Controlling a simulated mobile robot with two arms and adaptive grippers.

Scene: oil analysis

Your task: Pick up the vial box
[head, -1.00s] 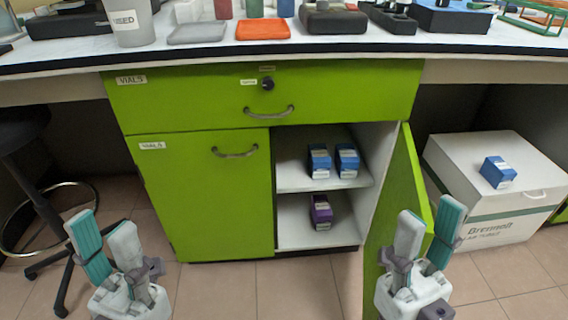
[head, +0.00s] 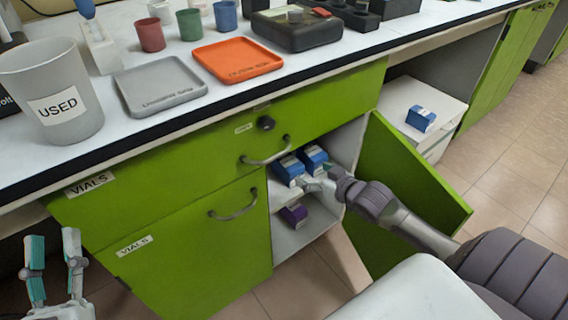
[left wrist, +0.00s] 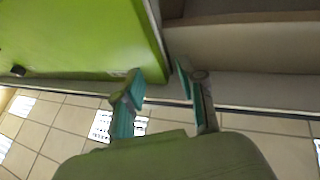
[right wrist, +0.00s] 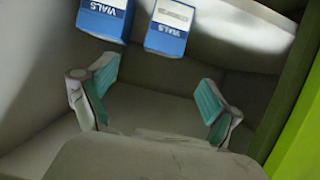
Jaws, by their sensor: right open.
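Two blue vial boxes, a left one (head: 289,169) and a right one (head: 313,157), stand side by side on the upper shelf of the open cabinet. They also show at the top of the right wrist view, the left box (right wrist: 103,20) and the right box (right wrist: 170,25), with "VIALS" labels. My right gripper (head: 310,184) reaches into the cabinet just in front of them. It is open and empty, its fingers (right wrist: 158,85) apart from both boxes. A purple box (head: 293,214) sits on the lower shelf. My left gripper (head: 52,262) is open and empty outside the cabinet, left of it.
The bench above holds a grey cup (head: 50,85), a grey tray (head: 160,85), an orange tray (head: 237,60) and other items.

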